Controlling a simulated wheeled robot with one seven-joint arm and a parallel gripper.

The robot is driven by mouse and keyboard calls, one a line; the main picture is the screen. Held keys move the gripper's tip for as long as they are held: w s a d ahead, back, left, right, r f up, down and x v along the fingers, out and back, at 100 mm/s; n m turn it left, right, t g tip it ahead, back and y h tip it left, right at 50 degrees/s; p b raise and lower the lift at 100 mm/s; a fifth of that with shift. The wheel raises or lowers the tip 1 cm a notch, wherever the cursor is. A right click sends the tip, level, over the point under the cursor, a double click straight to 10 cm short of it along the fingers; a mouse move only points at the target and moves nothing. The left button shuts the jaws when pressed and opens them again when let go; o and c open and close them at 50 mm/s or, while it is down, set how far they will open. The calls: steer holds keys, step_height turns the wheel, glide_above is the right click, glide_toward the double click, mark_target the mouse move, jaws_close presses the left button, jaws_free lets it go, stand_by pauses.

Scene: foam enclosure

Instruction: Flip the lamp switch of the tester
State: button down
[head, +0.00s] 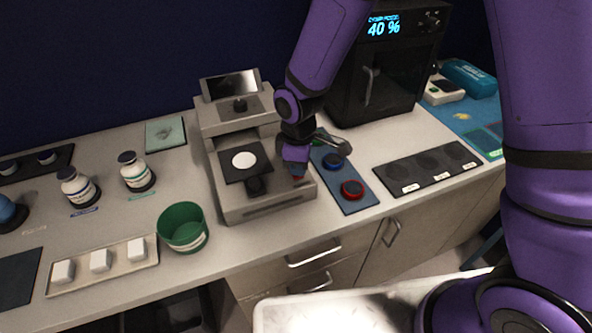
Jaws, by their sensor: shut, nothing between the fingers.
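The tester (268,206) is a grey device on the counter, with a tilted dark screen (230,86) at its top back. A black plate with a white disc (244,160) is on its stage, and a dark knob (256,186) is in front of it. A small red part (299,178), perhaps the lamp switch, shows at the tester's right front. My gripper (296,170) is shut and empty, pointing down right over this part and hiding much of it. I cannot tell whether they touch, nor the switch's position.
Right of the tester, a blue-grey mat (357,205) bears a blue-ringed item (333,161) and a red-ringed one (352,189). A green cup (183,228) stands close on the left. A black machine (385,75) reading 40 % is behind right. A black tray (427,170) lies at right.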

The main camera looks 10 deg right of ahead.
steer(key=shift+f, duration=0.45)
stand_by(0.3)
steer(key=shift+r, duration=3.5)
steer(key=shift+d+r, duration=0.1)
steer(key=shift+r, duration=0.05)
steer(key=s+d+r+m+t, duration=0.1)
steer(key=s+d+r+m, duration=0.15)
steer(key=d+r, duration=0.5)
steer(key=s+d+r+m+t, duration=0.1)
steer(key=d+r+m, duration=0.4)
steer(key=r, duration=0.4)
steer(key=s+d+r+m+t, duration=0.1)
steer(key=s+d+r+m, duration=0.3)
steer(key=s+d, duration=0.2)
steer(key=s+d+r+m+t, duration=0.2)
steer(key=s+d, duration=0.4)
steer(key=s, duration=0.3)
step_height(320, 180, up, 3)
steer(key=shift+f+m, duration=0.15)
steer(key=shift+m, duration=0.7)
